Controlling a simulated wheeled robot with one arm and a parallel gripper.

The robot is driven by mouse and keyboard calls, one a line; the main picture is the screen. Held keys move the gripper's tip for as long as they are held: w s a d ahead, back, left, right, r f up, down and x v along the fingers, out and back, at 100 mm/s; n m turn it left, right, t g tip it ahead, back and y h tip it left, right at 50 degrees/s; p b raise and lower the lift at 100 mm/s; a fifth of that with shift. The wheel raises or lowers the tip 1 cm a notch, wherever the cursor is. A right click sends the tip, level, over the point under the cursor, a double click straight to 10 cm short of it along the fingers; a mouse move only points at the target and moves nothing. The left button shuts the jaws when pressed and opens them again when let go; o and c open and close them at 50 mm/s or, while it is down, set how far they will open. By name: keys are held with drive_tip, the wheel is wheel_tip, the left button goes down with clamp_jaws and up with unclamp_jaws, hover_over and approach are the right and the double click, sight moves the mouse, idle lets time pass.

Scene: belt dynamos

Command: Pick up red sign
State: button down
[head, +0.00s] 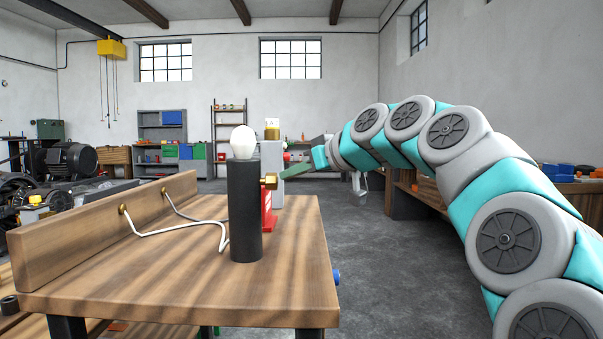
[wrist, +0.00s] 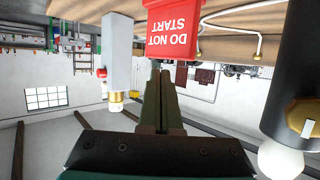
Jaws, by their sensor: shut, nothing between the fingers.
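The red sign (head: 269,212) stands on the wooden table, partly hidden behind a black cylinder in the head view. In the wrist view, which is upside down, the red sign (wrist: 172,32) shows the white words "DO NOT START". My gripper (head: 286,174) is at the right side of the cylinder's top in the head view, above the sign's visible part. In the wrist view my gripper (wrist: 160,74) has its dark green fingers together, empty, with their tips pointing at the sign's edge. I cannot tell whether they touch it.
A black cylinder (head: 245,215) with a white bulb (head: 243,142) and a brass knob (head: 270,181) stands in front. A grey-white post (wrist: 117,55) stands beside the sign. A white cable (head: 190,218) lies on the wooden table (head: 170,285). The table's right part is clear.

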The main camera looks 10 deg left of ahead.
sight(265, 205)
drive_tip(key=shift+r+x, duration=0.2)
drive_tip(key=shift+x, duration=1.55)
drive_tip(key=shift+r+x, duration=0.2)
drive_tip(key=shift+x, duration=1.55)
drive_tip(key=shift+w+a+f, duration=0.1)
drive_tip(key=shift+a, duration=0.05)
